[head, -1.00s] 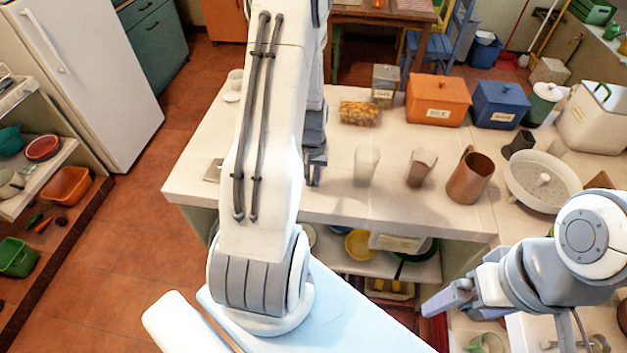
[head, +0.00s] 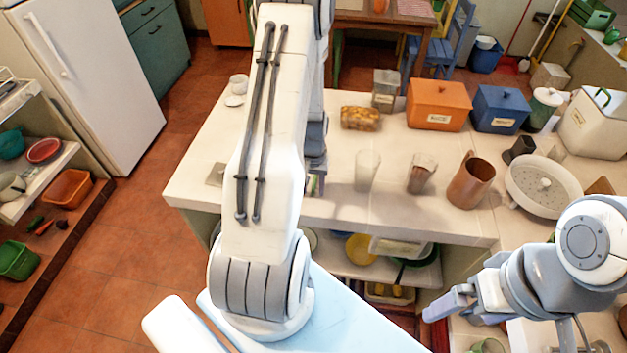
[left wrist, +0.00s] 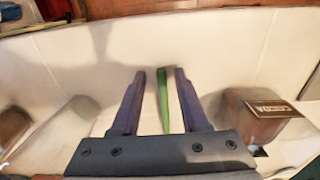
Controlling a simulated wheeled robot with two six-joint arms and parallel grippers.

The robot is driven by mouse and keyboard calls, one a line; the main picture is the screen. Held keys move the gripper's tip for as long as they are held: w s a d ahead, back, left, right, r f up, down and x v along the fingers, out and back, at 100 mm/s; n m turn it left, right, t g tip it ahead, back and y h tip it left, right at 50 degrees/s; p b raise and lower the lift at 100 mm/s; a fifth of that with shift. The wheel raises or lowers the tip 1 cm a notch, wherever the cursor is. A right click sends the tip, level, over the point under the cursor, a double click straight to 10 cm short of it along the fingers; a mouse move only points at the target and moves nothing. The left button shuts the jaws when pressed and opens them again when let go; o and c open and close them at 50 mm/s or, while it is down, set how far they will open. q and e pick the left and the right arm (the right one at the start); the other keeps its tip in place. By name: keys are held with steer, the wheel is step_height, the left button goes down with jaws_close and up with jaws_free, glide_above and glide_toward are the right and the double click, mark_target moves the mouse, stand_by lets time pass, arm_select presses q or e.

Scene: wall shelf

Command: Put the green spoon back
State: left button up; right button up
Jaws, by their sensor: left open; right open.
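The green spoon shows as a narrow green strip (left wrist: 163,105) in the left wrist view, upright in the picture between the two fingers of my left gripper (left wrist: 159,74). The fingers are open, with a gap on each side of the strip. I cannot tell which end of the spoon this is. In the head view my left arm hides most of this gripper and the spoon; only a bit of the gripper (head: 315,162) shows by the counter's front edge. My right gripper (head: 435,308) is open and empty at the lower right.
The pale counter (head: 335,210) bears a clear glass (head: 367,170), a glass with dark contents (head: 422,174), a brown mug (head: 470,180) and a round white colander (head: 542,188). An orange box (head: 438,103) and a blue box (head: 499,108) stand behind. A brown labelled container (left wrist: 250,115) is right of the left fingers.

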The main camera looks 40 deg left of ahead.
arm_select(q)
steer(key=shift+r, duration=0.45)
step_height(320, 180, up, 11)
steer(key=b, duration=0.2)
steer(key=s+d+r+m, duration=0.1)
steer(key=d+r+m, duration=0.2)
steer(key=d, duration=0.7)
steer(key=s+d+r+m, duration=0.2)
steer(key=d+r+m, duration=0.15)
steer(key=d, duration=0.65)
steer(key=s+d+r+m+h, duration=0.1)
steer(key=s+d+r+m, duration=0.1)
steer(key=s+d+m, duration=0.5)
steer(key=s+d, duration=0.4)
steer(key=s, duration=0.2)
steer(key=shift+s+d+r, duration=0.15)
steer(key=shift+r, duration=0.1)
